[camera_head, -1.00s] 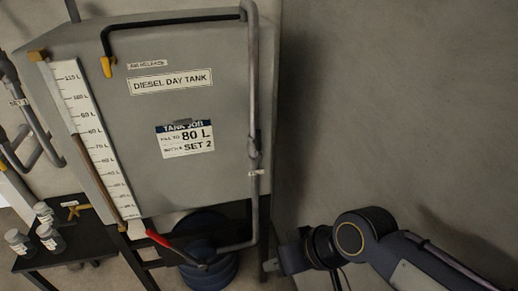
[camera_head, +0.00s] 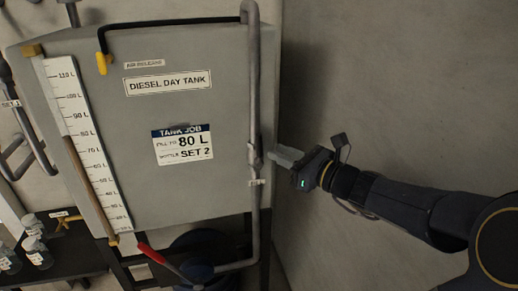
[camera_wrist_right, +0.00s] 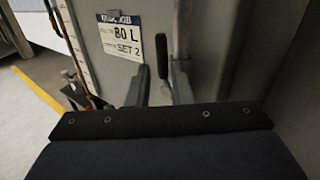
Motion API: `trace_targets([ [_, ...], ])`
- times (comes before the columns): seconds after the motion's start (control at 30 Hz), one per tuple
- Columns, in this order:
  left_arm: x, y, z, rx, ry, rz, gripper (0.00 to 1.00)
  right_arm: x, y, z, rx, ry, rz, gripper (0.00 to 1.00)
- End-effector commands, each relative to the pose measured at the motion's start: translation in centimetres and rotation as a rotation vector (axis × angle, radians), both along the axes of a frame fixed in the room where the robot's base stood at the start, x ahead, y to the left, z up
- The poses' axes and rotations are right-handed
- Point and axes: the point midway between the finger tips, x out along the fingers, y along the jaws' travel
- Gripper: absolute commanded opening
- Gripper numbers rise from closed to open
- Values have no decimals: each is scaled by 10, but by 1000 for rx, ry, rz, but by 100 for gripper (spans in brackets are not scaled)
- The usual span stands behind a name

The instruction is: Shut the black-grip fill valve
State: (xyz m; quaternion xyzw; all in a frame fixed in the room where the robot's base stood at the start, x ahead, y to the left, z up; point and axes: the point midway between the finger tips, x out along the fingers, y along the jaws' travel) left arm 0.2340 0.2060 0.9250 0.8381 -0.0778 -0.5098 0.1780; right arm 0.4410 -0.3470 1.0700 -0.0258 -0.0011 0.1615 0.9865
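The grey diesel day tank (camera_head: 130,130) has a pipe (camera_head: 254,80) down its right side, with a valve (camera_head: 254,155) partway down. In the right wrist view, a slim upright black grip (camera_wrist_right: 163,55) stands against the tank front. My right gripper (camera_head: 275,157) points left, its fingertips close to the valve on the pipe. In the wrist view its two fingers (camera_wrist_right: 161,68) are apart, with the black grip showing in line with the gap. I cannot tell whether they touch it. My left gripper is not in view.
The gauge (camera_head: 80,130) has its brown column top near 80 L. The job card (camera_head: 182,145) reads fill to 80 L. A red-handled lever (camera_head: 153,252) sits below the tank. Bottles (camera_head: 36,250) stand at lower left. A bare wall (camera_head: 400,80) is at right.

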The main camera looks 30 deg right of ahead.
Motion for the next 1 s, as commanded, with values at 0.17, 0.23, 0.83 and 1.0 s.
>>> trace_targets([
  [0.17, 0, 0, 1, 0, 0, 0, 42, 18, 3, 0, 21, 0, -8, 19],
  [0.23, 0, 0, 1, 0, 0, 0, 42, 29, 7, 0, 19, 1, -7, 19],
  [0.83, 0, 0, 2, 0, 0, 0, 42, 74, 22, 1, 14, -2, -9, 19],
  [1.0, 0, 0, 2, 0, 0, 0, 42, 74, 22, 1, 14, -2, -8, 6],
])
